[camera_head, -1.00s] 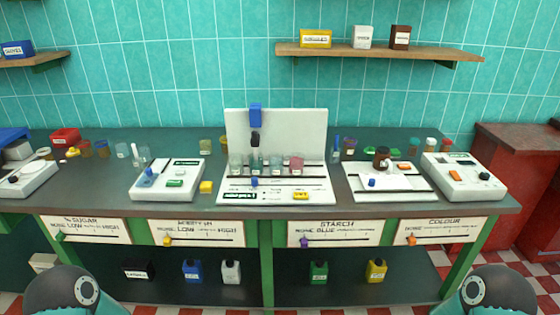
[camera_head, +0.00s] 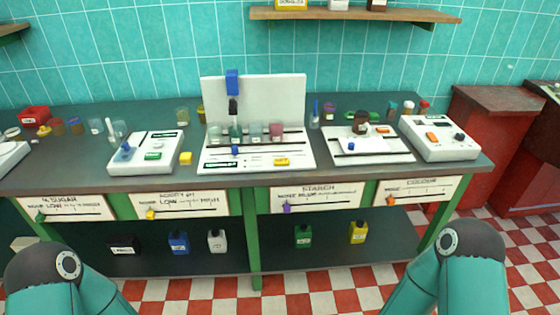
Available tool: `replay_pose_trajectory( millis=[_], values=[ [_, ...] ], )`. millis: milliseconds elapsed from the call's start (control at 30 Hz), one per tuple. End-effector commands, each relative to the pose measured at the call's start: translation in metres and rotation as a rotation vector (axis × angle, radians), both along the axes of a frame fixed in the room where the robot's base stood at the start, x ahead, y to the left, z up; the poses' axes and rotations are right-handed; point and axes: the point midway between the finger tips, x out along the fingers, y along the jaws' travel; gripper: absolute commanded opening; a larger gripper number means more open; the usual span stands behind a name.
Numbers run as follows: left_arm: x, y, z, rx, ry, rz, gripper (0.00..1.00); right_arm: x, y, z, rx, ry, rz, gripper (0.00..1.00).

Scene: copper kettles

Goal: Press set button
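No button can be read as "set" at this size. The white device at the right end of the bench (camera_head: 440,150) has an orange button (camera_head: 432,136) and a dark knob (camera_head: 459,138). The white centre unit (camera_head: 258,165) has a yellow block or button (camera_head: 281,161) at its front. The white device on the left (camera_head: 130,165) has a green display or button (camera_head: 153,156). Neither gripper shows; only rounded teal and grey links of my two arms show at the bottom corners, below the bench.
The dark bench top (camera_head: 80,165) carries several small jars and a brown jar (camera_head: 361,122). Sliders for sugar, acidity, starch and colour line its front. Several bottles stand on the lower shelf.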

Motion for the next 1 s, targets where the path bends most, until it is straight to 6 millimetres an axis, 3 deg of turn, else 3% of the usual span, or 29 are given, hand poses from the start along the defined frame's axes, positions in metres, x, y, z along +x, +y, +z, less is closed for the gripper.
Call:
replay_pose_trajectory(
  millis=[33,167,200,1000],
  values=[
    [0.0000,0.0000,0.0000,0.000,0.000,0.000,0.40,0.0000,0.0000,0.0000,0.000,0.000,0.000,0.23],
    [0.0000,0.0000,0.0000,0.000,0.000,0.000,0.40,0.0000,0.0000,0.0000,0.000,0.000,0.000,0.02],
    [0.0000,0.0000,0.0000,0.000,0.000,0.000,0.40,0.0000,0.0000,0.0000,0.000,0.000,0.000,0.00],
    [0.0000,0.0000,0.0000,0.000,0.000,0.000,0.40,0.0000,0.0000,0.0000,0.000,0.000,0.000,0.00]
  ],
)
